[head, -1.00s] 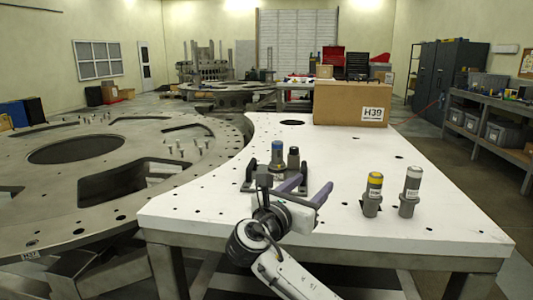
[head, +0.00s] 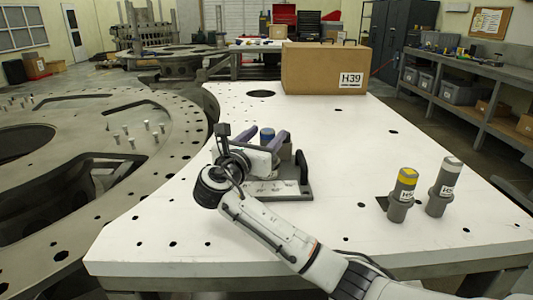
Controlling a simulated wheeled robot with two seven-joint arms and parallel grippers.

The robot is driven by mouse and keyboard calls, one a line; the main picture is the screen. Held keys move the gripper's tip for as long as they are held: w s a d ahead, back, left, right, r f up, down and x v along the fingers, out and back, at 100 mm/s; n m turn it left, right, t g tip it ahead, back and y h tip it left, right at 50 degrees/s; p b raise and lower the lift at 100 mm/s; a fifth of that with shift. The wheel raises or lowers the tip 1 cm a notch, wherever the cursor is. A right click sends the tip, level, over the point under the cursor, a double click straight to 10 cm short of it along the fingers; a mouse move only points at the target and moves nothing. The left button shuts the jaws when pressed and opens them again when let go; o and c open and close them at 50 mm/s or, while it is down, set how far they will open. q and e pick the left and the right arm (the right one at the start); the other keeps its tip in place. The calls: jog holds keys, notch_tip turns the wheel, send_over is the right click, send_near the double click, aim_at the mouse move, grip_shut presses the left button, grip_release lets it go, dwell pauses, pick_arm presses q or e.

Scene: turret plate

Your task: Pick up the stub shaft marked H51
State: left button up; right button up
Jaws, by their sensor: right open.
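My right gripper (head: 264,136) is open, its purple fingers reaching over a dark grey holder (head: 303,178) on the white plate. A blue-capped stub shaft (head: 267,134) shows between the fingers; most of it is hidden by the gripper, and I cannot tell whether they touch. A second, dark shaft (head: 287,150) stands just right of it, mostly covered by the right finger. A yellow-capped shaft (head: 403,193) and a grey-capped shaft (head: 444,186) stand upright at the right. Their labels are too small to read surely, and no H51 mark is legible. My left gripper is out of view.
The white plate (head: 190,235) has several holes and is clear around its front and middle. A cardboard box marked H39 (head: 312,72) stands at its back. A large grey ring (head: 165,182) with upright pins lies to the left. A shelf bench (head: 480,110) stands at right.

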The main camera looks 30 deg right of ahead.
jog(key=x, duration=0.5)
jog(key=shift+d+r, duration=0.1)
grip_shut()
dwell(1.2)
